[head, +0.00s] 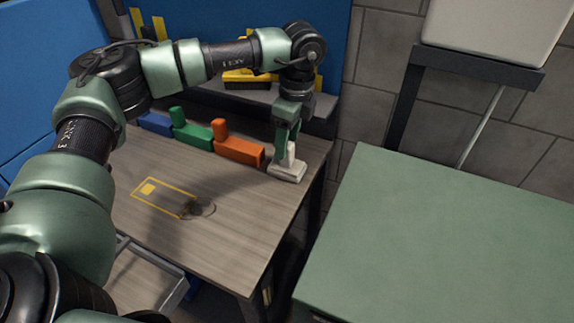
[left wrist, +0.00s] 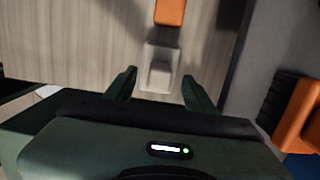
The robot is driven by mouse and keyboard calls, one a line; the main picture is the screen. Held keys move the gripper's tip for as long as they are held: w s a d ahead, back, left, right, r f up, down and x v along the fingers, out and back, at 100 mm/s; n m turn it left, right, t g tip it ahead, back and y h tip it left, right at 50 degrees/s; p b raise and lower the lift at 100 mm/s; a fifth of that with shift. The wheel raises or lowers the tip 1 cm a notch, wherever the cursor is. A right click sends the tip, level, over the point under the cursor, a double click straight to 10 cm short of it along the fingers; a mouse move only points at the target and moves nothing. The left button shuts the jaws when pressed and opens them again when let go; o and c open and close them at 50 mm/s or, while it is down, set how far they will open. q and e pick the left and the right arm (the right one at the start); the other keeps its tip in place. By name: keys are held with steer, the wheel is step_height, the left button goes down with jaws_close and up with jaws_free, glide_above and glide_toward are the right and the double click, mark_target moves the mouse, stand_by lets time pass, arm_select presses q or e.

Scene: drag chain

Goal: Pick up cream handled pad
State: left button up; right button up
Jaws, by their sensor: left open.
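The cream handled pad (head: 287,172) lies at the right edge of the wooden table in the head view, its upright handle partly hidden by my gripper. In the left wrist view the pad (left wrist: 160,68) shows with its handle between the two fingers. My left gripper (head: 287,140) points down over the pad, its fingers apart on either side of the handle. In the left wrist view my left gripper (left wrist: 159,88) is open, with gaps to the pad on both sides. My right gripper is not in view.
Orange (head: 238,150), green (head: 190,133) and blue (head: 154,123) handled pads stand in a row left of the cream one. A yellow outline (head: 165,196) and a dark smudge (head: 198,209) mark the wooden table (head: 228,248). A green surface (head: 450,235) is at right.

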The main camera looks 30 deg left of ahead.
arm_select(q)
steer(key=f, duration=0.2)
steer(key=f+p, duration=0.1)
steer(key=shift+a+f, duration=0.2)
steer(key=shift+f, duration=0.75)
jaws_close()
steer(key=shift+r, duration=0.15)
step_height(320, 180, up, 20)
steer(key=b, duration=0.2)
